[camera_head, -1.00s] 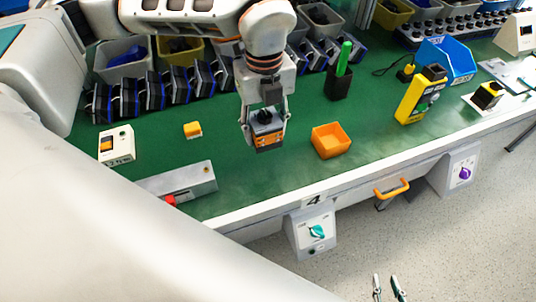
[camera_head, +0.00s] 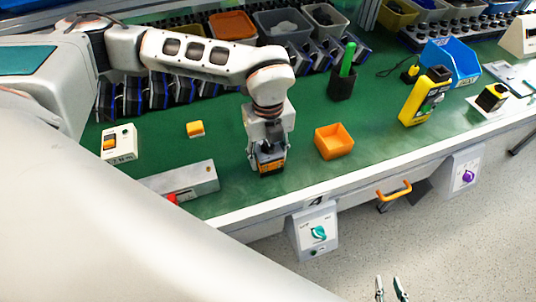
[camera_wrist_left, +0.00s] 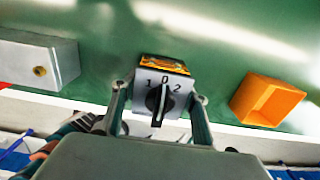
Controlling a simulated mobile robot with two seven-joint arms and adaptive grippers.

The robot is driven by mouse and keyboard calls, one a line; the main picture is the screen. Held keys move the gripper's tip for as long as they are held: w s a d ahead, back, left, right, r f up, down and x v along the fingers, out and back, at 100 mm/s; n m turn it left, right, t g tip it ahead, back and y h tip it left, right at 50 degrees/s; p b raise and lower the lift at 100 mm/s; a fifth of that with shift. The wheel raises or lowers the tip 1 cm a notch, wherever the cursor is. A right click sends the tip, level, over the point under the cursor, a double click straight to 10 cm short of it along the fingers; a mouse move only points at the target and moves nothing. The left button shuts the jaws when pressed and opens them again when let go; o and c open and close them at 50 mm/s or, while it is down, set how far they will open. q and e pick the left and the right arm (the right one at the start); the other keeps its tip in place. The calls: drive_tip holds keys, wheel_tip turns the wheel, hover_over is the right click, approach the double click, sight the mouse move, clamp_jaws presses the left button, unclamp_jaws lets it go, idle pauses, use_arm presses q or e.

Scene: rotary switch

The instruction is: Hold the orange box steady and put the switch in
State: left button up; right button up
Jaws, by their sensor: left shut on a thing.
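The rotary switch (camera_head: 270,160) has a grey face marked 1, 0, 2, a black knob and an orange body. My left gripper (camera_head: 270,150) is shut on it from two sides, over the green table left of the orange box. In the left wrist view the switch (camera_wrist_left: 163,86) sits between the fingers with its face towards the camera. The orange box (camera_head: 334,141) is open-topped and stands near the front edge; it also shows in the left wrist view (camera_wrist_left: 267,101). My right gripper (camera_head: 391,289) is open and empty at the bottom, over the floor, away from the box.
A grey block with a red part (camera_head: 180,181) lies left of the switch. A small yellow-orange block (camera_head: 195,129) and a white switch box (camera_head: 119,143) are behind it. A yellow device (camera_head: 424,96) stands right of the orange box. Bare green table lies between.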

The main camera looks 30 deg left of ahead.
use_arm(q)
drive_tip(key=shift+f, duration=0.1)
drive_tip(key=shift+f, duration=0.1)
drive_tip(key=o, duration=1.3)
drive_tip(key=r, duration=0.7)
drive_tip(key=shift+s+d+r, duration=0.1)
drive_tip(key=shift+s+r, duration=0.1)
drive_tip(key=shift+r, duration=0.2)
